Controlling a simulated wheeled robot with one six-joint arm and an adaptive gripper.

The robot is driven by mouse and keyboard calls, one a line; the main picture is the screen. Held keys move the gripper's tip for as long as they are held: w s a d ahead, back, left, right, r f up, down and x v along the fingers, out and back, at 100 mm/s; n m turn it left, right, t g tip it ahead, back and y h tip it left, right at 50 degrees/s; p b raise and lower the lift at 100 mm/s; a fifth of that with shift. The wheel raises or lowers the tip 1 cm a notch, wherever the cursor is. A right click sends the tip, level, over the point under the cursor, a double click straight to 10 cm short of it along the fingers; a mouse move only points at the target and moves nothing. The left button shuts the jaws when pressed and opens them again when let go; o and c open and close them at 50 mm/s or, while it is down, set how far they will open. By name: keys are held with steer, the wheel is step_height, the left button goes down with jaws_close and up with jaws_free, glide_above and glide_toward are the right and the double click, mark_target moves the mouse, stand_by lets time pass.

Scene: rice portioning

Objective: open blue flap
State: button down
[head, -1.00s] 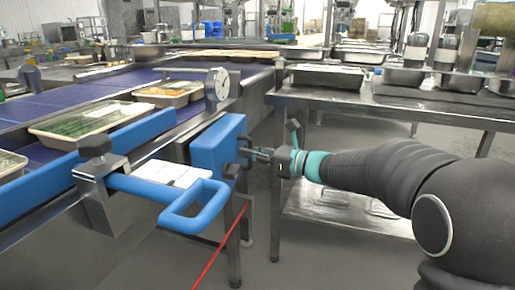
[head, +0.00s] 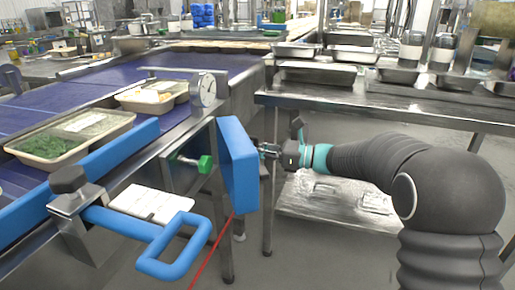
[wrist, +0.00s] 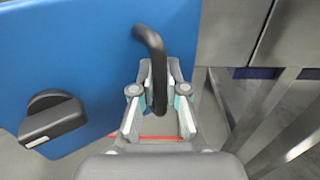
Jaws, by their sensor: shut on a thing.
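The blue flap (head: 239,165) is a thick blue panel on the side of the conveyor frame. It stands swung out from the frame, with a green knob (head: 205,163) showing in the gap behind it. In the wrist view the flap (wrist: 80,70) fills the left side, with a dark curved handle (wrist: 152,45) on its face. My gripper (head: 268,150) is at the flap's right face. In the wrist view my gripper (wrist: 159,92) is shut on the handle, with a finger on each side of it. A black latch knob (wrist: 52,118) sits to the left of the handle.
A blue loop handle (head: 172,245) and a black knob (head: 68,180) stick out at the conveyor's near side. A round gauge (head: 203,92) stands on the conveyor edge. Food trays (head: 70,138) lie on the belt. A steel table (head: 400,105) stands on the right.

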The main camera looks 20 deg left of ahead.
steer(key=shift+a+r, duration=0.1)
stand_by(0.3)
steer(key=c, duration=1.2)
jaws_free()
steer(key=shift+a, duration=0.1)
steer(key=d, duration=0.4)
steer(key=w+d, duration=0.1)
steer(key=d, duration=0.7)
steer(key=shift+w+d, duration=0.1)
steer(key=shift+w, duration=0.3)
